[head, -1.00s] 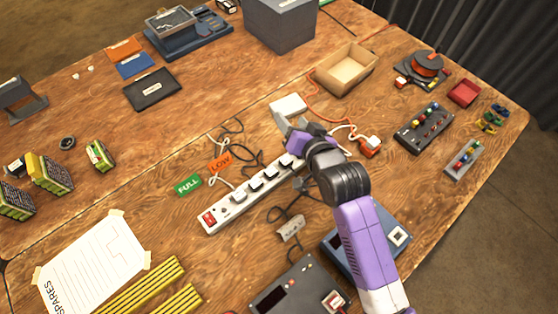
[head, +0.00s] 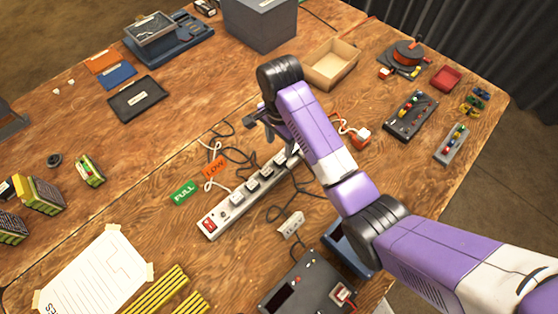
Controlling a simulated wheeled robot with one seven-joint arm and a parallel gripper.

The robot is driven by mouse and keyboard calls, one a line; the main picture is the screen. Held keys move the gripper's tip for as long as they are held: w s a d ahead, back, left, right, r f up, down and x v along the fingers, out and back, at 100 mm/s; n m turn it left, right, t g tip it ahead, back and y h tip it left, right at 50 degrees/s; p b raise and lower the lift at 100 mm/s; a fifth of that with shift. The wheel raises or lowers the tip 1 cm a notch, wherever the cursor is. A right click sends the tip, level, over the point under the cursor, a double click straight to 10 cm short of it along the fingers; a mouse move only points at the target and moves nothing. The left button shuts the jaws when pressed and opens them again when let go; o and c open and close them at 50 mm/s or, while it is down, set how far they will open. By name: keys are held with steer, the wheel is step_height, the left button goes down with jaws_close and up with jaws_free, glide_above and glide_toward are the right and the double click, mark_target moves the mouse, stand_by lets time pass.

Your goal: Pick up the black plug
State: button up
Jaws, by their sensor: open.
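A white power strip (head: 222,213) with a red switch lies diagonally on the wooden table. Several small plugs with dark and pale parts sit in a row along it. One dark plug (head: 266,174) is near its middle; I cannot tell for certain which is the black plug. Dark and white cords run from the strip. My gripper (head: 259,121) is open and appears empty, above the table beyond the strip's far end. My arm covers that far end and whatever sits there.
Green FULL (head: 184,193) and orange LOW (head: 214,167) tags lie left of the strip. A grey box (head: 268,22), a cardboard tray (head: 331,64) and a white-and-orange plug (head: 361,134) are beyond. A dark device (head: 290,287) stands at the front.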

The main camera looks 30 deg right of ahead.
mark_target(280, 159)
steer(key=shift+s+f+p, duration=0.15)
steer(key=shift+f+p, duration=0.15)
steer(key=shift+f, duration=1.4)
steer(key=shift+s+f+p, duration=0.15)
steer(key=shift+f+p, duration=0.15)
steer(key=shift+f, duration=1.4)
steer(key=shift+c, duration=0.2)
jaws_close()
